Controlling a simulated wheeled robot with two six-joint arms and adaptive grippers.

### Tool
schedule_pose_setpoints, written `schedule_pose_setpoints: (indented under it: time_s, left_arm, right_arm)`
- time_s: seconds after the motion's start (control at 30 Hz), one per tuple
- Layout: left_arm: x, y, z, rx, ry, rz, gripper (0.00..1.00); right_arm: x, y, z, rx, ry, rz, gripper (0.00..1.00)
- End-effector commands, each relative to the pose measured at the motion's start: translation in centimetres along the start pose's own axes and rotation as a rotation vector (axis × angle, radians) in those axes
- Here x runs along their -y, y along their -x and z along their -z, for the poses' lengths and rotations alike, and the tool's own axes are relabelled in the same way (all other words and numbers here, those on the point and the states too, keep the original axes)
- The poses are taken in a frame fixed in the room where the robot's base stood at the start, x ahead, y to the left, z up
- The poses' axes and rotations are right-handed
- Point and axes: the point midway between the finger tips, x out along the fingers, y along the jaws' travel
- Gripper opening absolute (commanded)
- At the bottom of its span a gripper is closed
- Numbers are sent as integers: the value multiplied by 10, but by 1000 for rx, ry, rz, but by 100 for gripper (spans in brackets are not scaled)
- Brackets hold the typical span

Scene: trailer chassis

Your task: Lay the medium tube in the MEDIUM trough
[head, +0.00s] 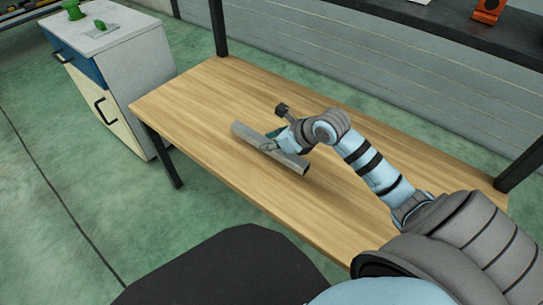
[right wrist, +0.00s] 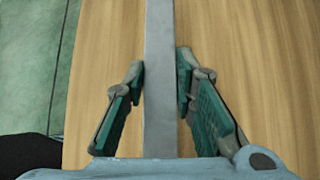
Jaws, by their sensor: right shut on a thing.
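A grey metal tube (head: 250,137) with square sides is at the middle of the wooden table in the head view. I cannot tell from these frames whether it is the medium one. My right gripper (head: 270,145) is shut on the tube near its middle. In the right wrist view the tube (right wrist: 159,85) runs lengthwise between the two green finger pads of my right gripper (right wrist: 161,82). I cannot tell whether the tube touches the table top or is held just above it. My left gripper is not in view. No trough shows in either view.
The wooden table (head: 190,105) is otherwise bare. A cabinet (head: 110,60) with green items on top stands at the left. A dark shelf (head: 450,30) runs above the back of the table, with an orange object (head: 488,10) on it. Dark posts rise at the table's back corners.

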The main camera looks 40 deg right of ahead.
Motion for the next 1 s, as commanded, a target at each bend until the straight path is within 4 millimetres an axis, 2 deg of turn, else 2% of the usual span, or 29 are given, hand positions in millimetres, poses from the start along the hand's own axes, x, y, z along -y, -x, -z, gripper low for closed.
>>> schedule_pose_setpoints:
  time_s: [0.1,0.23,0.6,0.63,0.73,0.77,1.0]
  left_arm:
    - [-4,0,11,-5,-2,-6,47]
    - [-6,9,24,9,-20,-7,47]
    - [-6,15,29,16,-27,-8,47]
    - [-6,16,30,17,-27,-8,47]
    - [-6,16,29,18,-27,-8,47]
    - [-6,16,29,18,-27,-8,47]
    - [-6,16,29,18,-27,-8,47]
  right_arm:
    - [-1,-14,13,1,-2,-2,0]
    - [-1,-27,26,3,-1,-1,0]
    - [-1,-30,29,2,1,-1,0]
    - [-1,-30,29,1,0,-1,26]
    - [-1,-29,29,1,0,-1,42]
    - [-1,-29,29,1,0,-1,45]
    - [-1,-29,29,1,1,-1,45]
